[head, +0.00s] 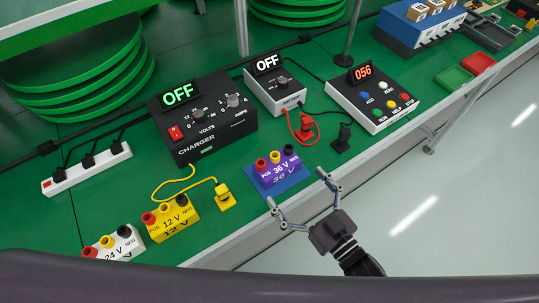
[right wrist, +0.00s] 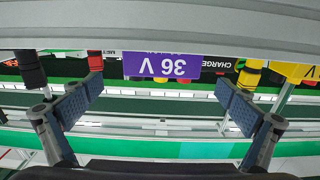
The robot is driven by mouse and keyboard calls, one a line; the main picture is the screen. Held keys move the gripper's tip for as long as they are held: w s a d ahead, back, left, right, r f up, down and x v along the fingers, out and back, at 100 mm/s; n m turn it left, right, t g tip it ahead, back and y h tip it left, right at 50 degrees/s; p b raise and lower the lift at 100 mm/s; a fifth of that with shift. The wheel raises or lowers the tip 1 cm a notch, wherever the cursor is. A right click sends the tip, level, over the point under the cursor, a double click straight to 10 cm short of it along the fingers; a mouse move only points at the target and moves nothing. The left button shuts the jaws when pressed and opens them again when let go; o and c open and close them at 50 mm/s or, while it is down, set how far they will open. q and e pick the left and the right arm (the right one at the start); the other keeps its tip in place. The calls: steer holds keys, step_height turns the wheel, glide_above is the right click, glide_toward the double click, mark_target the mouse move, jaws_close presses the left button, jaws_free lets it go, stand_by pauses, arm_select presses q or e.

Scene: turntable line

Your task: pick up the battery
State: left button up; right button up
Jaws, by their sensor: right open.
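A purple 36 V battery (head: 279,175) with red, yellow and black terminals stands on a blue mat (head: 298,187) near the front edge of the green table. A yellow 12 V battery (head: 172,219) and a white 24 V battery (head: 117,245) stand to its left. My right gripper (head: 297,189) is open and empty, off the table's front edge, its fingers pointing at the purple battery. In the right wrist view the purple battery (right wrist: 163,66) appears upside down between the open fingers (right wrist: 160,97), apart from them. My left gripper is not in view.
A black charger (head: 220,135) reading OFF and a white unit (head: 272,95) reading OFF stand behind. Red and black clips (head: 305,131) lie right of the battery; a yellow clip (head: 225,198) lies left. The table's grey front edge (right wrist: 160,20) crosses the wrist view.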

mark_target(285, 172)
steer(key=x, duration=0.2)
steer(key=shift+w+a+f, duration=0.15)
steer(key=shift+w+a, duration=0.05)
steer(key=shift+w, duration=0.05)
steer(key=shift+w+a+b, duration=0.1)
steer(key=shift+w+b, duration=0.05)
steer(key=shift+b, duration=0.2)
steer(key=shift+w+a+r, duration=0.2)
steer(key=shift+r, duration=0.05)
steer(key=b+x, duration=0.1)
steer(key=x, duration=0.2)
steer(key=shift+w+a, duration=0.3)
steer(key=shift+a, duration=0.05)
steer(key=shift+w+a, duration=0.1)
steer(key=shift+w, duration=0.05)
steer(key=c, duration=1.6)
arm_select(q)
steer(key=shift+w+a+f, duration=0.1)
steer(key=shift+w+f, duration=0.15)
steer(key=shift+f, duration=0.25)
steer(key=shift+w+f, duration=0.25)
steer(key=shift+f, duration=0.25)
arm_select(e)
steer(key=shift+r, duration=0.15)
steer(key=shift+c, duration=0.7)
steer(key=shift+r, duration=0.1)
